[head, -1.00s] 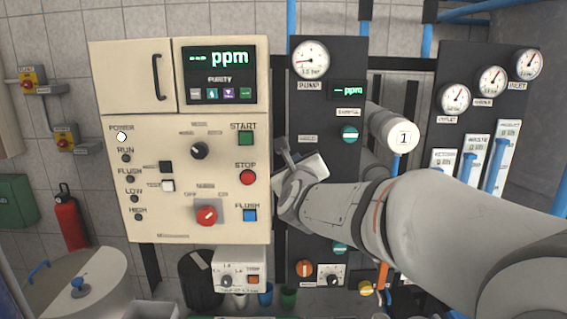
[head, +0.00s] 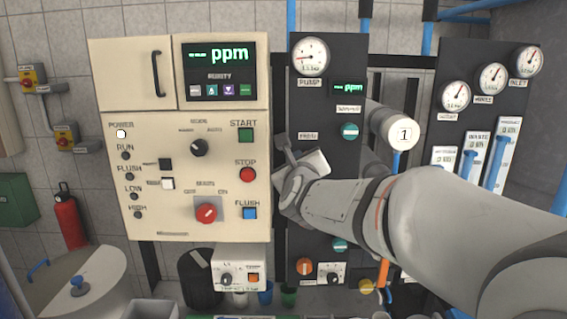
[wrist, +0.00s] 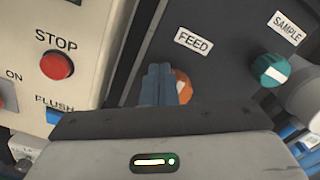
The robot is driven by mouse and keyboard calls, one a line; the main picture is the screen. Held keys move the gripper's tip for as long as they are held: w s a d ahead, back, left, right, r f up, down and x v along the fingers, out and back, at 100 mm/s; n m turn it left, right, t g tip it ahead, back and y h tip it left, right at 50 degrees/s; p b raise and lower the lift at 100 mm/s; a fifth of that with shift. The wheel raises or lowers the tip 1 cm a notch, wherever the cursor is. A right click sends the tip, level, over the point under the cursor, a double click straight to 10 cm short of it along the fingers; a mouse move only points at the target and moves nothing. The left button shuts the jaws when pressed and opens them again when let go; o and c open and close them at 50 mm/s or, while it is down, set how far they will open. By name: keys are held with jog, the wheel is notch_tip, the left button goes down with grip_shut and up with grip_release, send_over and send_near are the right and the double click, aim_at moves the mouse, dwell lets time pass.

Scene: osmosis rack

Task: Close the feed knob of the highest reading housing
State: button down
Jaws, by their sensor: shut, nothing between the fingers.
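An orange feed knob (wrist: 183,85) sits on the dark panel under a FEED label (wrist: 193,41) in the wrist view. The shut fingers of my gripper (wrist: 158,75) partly cover its left side, and I cannot tell whether they touch it. A teal knob (wrist: 270,70) under a SAMPLE label is to its right. In the head view my gripper (head: 288,155) is in front of the dark panel, and my arm hides part of that panel. A white housing marked 1 (head: 403,134) is right of the panel. The purity display (head: 220,70) reads ppm, its figures unreadable.
The cream control cabinet (head: 160,222) with its red STOP button (head: 247,174) is close to the left of my gripper. Gauges (head: 455,96) and flow tubes (head: 475,150) stand at the right.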

jog(key=shift+d+f+b, duration=0.1)
jog(key=shift+b, duration=0.25)
jog(key=shift+d+r+b, duration=0.45)
jog(key=shift+d+b, duration=0.05)
jog(key=shift+b, duration=0.9)
jog(key=shift+d+r+b, duration=0.15)
jog(key=shift+d+b, duration=0.5)
jog(key=shift+b, duration=0.6)
jog(key=shift+r, duration=0.45)
jog(key=s, duration=0.6)
jog(key=shift+p, duration=0.35)
jog(key=shift+r+p, duration=0.1)
jog(key=shift+p, duration=0.2)
